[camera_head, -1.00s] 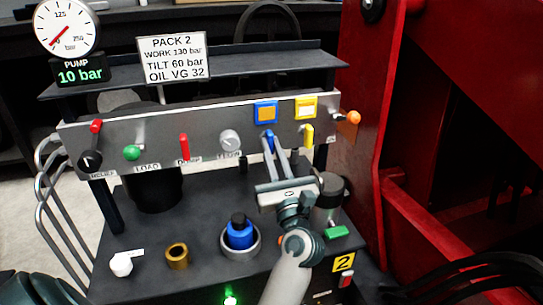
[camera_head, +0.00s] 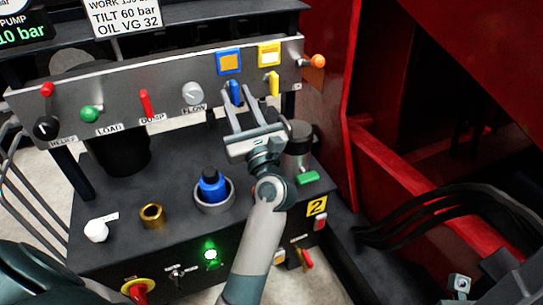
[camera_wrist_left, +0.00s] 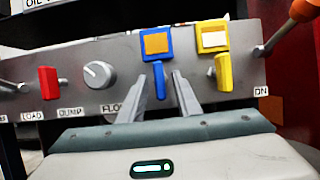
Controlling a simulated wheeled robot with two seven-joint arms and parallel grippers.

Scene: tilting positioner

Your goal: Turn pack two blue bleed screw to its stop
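The blue bleed screw (camera_head: 235,93) is a small upright handle on the front of the grey panel, below a blue square plate with an orange centre (camera_head: 229,61). The screw also shows in the left wrist view (camera_wrist_left: 159,80). My left gripper (camera_head: 237,97) reaches up to it from below. Its two fingers are apart, one on each side of the handle; in the left wrist view (camera_wrist_left: 161,84) narrow gaps seem to show beside the handle. I cannot tell how deep the handle sits between them.
A yellow handle (camera_head: 274,84) hangs close right of the blue one, with an orange-tipped lever (camera_head: 317,61) beyond. The flow knob (camera_head: 192,94) and red dump lever (camera_head: 146,104) are left. A blue-capped filler (camera_head: 211,187) stands on the dark bench. A red frame (camera_head: 395,190) rises at right.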

